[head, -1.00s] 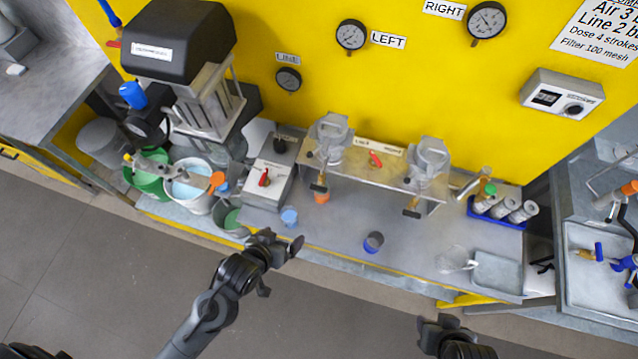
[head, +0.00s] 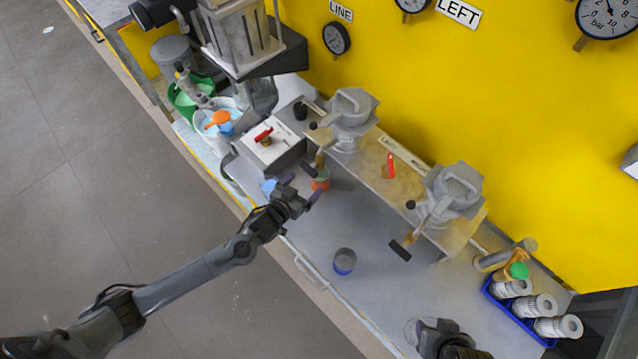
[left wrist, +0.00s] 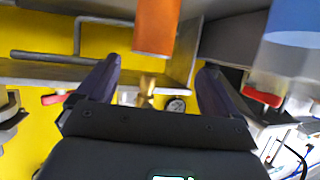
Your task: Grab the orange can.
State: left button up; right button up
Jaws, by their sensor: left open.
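The orange can (head: 320,182) stands on the bench under the left end of the raised metal shelf. In the left wrist view its orange side (left wrist: 155,26) shows at the top, in line with the gap between my fingers and beyond their tips. My left gripper (head: 303,189) is open, with its fingers pointing at the can; nothing is between them in the left wrist view (left wrist: 160,68). My right gripper (head: 446,328) is at the bottom edge of the head view, partly cut off, and its jaws are not clear.
A light blue can (head: 269,187) stands close left of my left gripper. A dark can with a blue base (head: 344,262) stands on open bench. The shelf (head: 385,178) carries two metal agitators and a red lever. A blue tray (head: 520,318) holds several grey cylinders.

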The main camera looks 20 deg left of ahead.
aim_at(325, 168)
pick_arm(q)
jog(key=x, duration=0.5)
jog(key=shift+w+d+r, duration=0.1)
jog(key=shift+d, duration=0.2)
jog(key=shift+d+b+x, duration=0.15)
jog(key=shift+b+x, duration=0.1)
jog(key=shift+x, duration=1.1)
jog(key=shift+d+b+x, duration=0.15)
jog(key=shift+b+x, duration=0.1)
jog(key=shift+x, duration=1.05)
jog(key=shift+r, duration=0.2)
jog(key=shift+c, duration=0.4)
jog(key=c, duration=1.1)
jog(key=shift+o, duration=0.2)
jog(key=shift+r, duration=0.15)
